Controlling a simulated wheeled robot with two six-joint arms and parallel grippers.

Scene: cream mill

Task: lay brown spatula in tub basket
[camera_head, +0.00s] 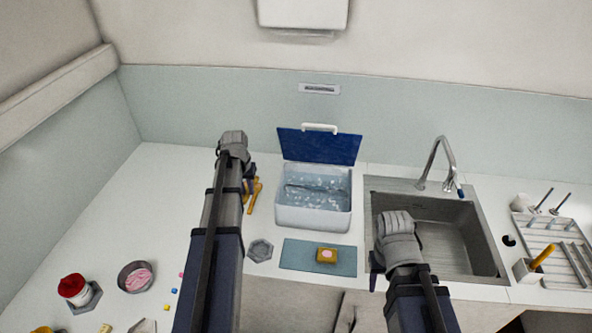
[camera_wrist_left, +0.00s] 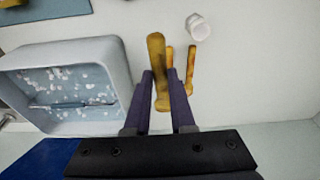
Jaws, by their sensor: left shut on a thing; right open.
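My left gripper (camera_head: 249,168) is beside the tub's left wall in the head view. In the left wrist view the gripper (camera_wrist_left: 161,78) is shut on the brown spatula (camera_wrist_left: 155,50), whose yellow-brown handle points away between the fingers. In the head view the spatula (camera_head: 247,190) is partly hidden by the arm. The white tub (camera_head: 313,217) stands open, its blue lid (camera_head: 320,147) tipped up behind it; it also shows in the left wrist view (camera_wrist_left: 122,65). Pale spots and a dark thin bar show inside; a separate basket is not clear. My right gripper (camera_head: 375,268) is open and empty near the sink.
Another yellow-brown utensil (camera_wrist_left: 191,70) lies beside the held one. A blue mat (camera_head: 295,256) with a yellow sponge (camera_head: 327,259) lies before the tub, a grey hexagonal piece (camera_head: 260,250) left of it. The sink (camera_head: 450,235) is right. A red-topped cup (camera_head: 73,287) and bowl (camera_head: 135,277) stand left.

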